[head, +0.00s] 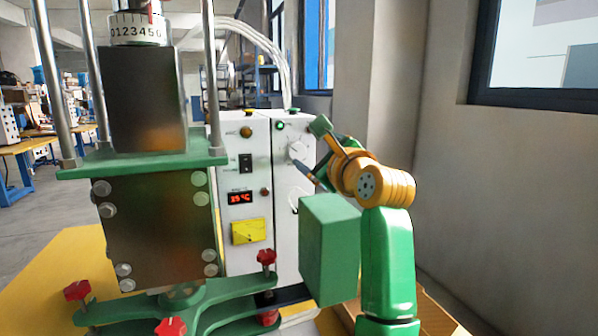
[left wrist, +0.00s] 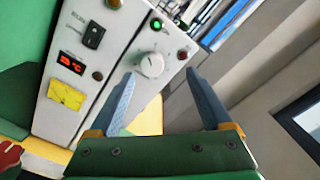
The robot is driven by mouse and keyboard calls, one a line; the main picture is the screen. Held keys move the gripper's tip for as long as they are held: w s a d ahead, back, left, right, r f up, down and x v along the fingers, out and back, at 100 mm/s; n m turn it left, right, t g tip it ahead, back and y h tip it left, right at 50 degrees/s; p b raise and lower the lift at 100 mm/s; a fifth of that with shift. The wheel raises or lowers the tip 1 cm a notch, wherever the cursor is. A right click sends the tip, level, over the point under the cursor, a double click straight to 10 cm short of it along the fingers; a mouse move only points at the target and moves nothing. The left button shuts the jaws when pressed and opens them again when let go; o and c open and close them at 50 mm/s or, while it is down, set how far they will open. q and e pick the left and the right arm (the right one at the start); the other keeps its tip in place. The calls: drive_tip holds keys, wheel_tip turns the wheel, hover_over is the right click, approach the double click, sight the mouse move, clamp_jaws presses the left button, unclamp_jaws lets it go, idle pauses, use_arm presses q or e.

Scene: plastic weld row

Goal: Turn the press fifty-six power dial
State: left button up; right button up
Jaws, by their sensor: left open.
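The white round power dial (head: 297,150) is on the front of the narrow right-hand white control box, below a lit green lamp. In the left wrist view the dial (left wrist: 151,65) shows whole, with a small mark on its face. My left gripper (head: 308,160) is at the right of the dial in the head view, close to it and partly hidden by its own arm. In the left wrist view its two blue-grey fingers (left wrist: 160,76) are spread apart and empty. The dial appears between and beyond the tips; I cannot tell the exact gap. My right gripper is not in view.
The left control box (head: 245,185) has a black switch, a red display and a yellow label. The press (head: 155,215), with green plates, metal rods and red knobs, stands left. A wall and window (head: 535,50) are at right. White hoses (head: 262,42) rise behind the boxes.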

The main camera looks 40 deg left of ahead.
sight(298, 153)
use_arm(q)
wheel_tip(298, 153, down, 2)
drive_tip(key=shift+d+f+b, duration=0.1)
drive_tip(key=shift+f+b, duration=0.15)
drive_tip(key=shift+b, duration=0.35)
drive_tip(key=p+x, duration=0.1)
drive_tip(key=x, duration=0.1)
drive_tip(key=p+x, duration=0.1)
drive_tip(key=x, duration=0.1)
drive_tip(key=p+x, duration=0.1)
drive_tip(key=x, duration=0.2)
drive_tip(key=shift+s+r+p, duration=0.1)
drive_tip(key=shift+r+p, duration=0.15)
drive_tip(key=shift+p, duration=0.15)
drive_tip(key=shift+a+f, duration=0.1)
drive_tip(key=shift+a, duration=0.15)
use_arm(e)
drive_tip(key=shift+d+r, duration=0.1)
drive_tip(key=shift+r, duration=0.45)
use_arm(q)
drive_tip(key=shift+d, duration=0.1)
clamp_jaws()
